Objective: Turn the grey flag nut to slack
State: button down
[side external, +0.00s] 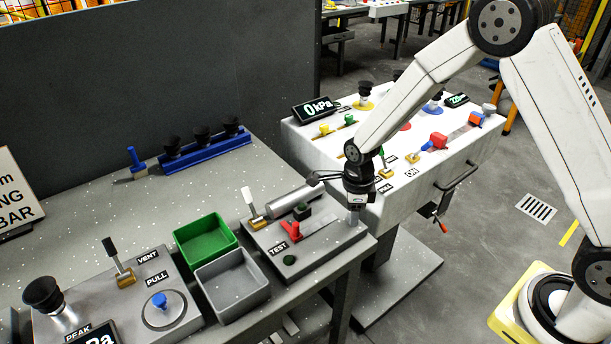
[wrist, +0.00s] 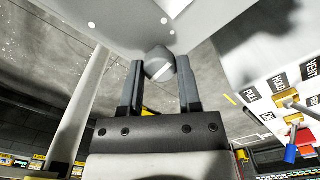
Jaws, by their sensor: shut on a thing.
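My gripper (side external: 355,213) points down at the right end of the grey test fixture (side external: 335,245). In the wrist view my gripper (wrist: 160,62) has its two dark fingers on either side of a small grey faceted piece, which I take to be the grey flag nut (wrist: 158,66). The fingers are closed on it. In the side view the nut is mostly hidden by the fingers, and its turn angle cannot be told.
The fixture also carries a red clamp (side external: 290,230), a white-handled lever (side external: 252,205), a grey cylinder (side external: 292,198) and a green button (side external: 289,260). Green (side external: 206,259) and grey (side external: 203,277) bins stand left. A white console (side external: 420,200) stands right, across a gap.

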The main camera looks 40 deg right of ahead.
dwell(0.3)
jog(key=shift+c, duration=1.4)
grip_release()
jog(key=shift+r, duration=0.15)
jog(key=shift+r, duration=3.75)
jog(key=shift+s, duration=0.1)
